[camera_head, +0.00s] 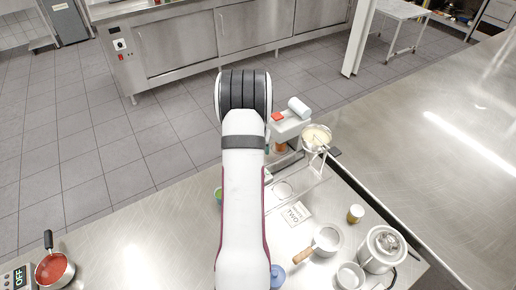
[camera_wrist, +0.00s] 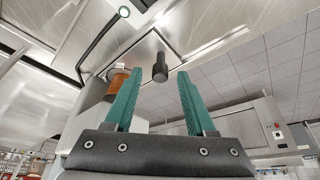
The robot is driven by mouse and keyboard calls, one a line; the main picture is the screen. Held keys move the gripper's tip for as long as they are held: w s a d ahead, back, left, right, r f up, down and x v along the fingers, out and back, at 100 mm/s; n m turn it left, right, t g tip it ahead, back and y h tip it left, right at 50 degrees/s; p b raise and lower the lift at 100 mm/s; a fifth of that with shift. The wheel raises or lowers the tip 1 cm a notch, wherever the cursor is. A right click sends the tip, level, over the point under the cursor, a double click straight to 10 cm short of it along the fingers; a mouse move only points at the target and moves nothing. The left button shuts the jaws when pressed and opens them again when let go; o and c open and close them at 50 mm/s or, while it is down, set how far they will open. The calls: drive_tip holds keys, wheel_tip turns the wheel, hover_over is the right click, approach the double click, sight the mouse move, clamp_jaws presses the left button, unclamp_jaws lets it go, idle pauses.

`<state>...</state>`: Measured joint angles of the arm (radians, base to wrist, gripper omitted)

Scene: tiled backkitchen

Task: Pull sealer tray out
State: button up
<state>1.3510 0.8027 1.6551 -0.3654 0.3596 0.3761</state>
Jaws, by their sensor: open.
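The sealer (camera_head: 288,130) appears to be the pale machine with a red part on top, just right of my arm in the head view; the arm hides part of it. A dark, rounded handle (camera_wrist: 159,68) shows in the wrist view below a metal surface; I cannot tell for sure that it belongs to the sealer tray. My gripper (camera_wrist: 160,74) is open and empty, its two teal fingers spread to either side of the handle in the picture. Contact is not visible. In the head view the arm hides most of the gripper.
An orange-brown cylinder (camera_wrist: 116,77) shows near the left finger. A round pan of pale contents (camera_head: 316,136) stands right of the sealer. The counter's left part is mostly clear, with a red-filled pan (camera_head: 54,268).

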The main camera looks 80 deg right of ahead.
drive_tip(key=shift+d+f, duration=0.1)
drive_tip(key=shift+f, duration=0.1)
clamp_jaws()
idle(1.3)
